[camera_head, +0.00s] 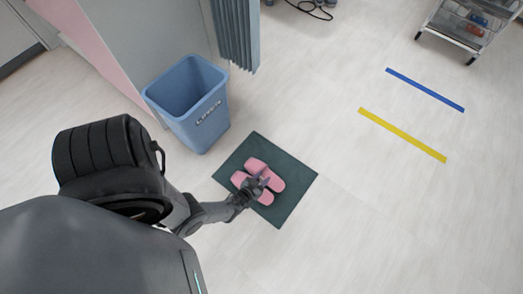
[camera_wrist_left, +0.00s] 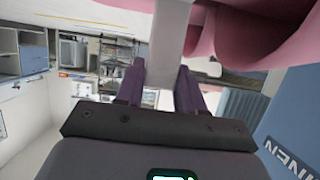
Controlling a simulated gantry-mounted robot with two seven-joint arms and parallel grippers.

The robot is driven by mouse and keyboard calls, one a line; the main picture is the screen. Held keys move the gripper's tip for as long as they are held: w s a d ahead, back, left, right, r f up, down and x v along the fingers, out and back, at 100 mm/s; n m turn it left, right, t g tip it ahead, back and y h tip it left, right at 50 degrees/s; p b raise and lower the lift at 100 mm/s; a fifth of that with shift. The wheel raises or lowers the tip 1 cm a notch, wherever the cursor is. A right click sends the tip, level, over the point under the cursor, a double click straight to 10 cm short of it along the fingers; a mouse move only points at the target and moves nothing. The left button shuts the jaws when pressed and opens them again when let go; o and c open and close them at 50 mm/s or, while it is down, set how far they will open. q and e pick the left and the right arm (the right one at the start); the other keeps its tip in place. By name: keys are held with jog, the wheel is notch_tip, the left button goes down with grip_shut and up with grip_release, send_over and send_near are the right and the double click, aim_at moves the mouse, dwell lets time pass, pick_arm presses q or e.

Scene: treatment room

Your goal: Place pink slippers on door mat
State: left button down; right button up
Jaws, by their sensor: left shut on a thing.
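Two pink slippers lie side by side over the dark green door mat (camera_head: 295,184) in the head view. The upper slipper (camera_head: 256,164) and the lower slipper (camera_head: 238,178) point the same way. My left gripper (camera_head: 261,181) is at the slippers and partly covers them. It is shut on a pink slipper; I cannot tell clearly which of the two. In the left wrist view my left gripper's fingers (camera_wrist_left: 160,86) show, with large pink surfaces (camera_wrist_left: 262,35) close at the top right. My right gripper is not in view.
A blue linen bin (camera_head: 197,108) stands just beyond the mat, beside a grey curtain (camera_head: 235,32). Blue tape (camera_head: 425,89) and yellow tape (camera_head: 402,134) mark the floor. A wheeled cart (camera_head: 467,27) is at the far right. The floor right of the mat is clear.

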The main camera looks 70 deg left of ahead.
aim_at(261, 181)
pick_arm(q)
jog(key=f+b, duration=0.2)
jog(key=shift+d+f, duration=0.2)
jog(key=shift+f, duration=0.15)
jog(key=shift+a+f, duration=0.1)
jog(key=shift+f, duration=0.15)
jog(key=shift+a, duration=0.1)
jog(key=shift+a+r, duration=0.1)
jog(key=c, duration=0.7)
grip_release()
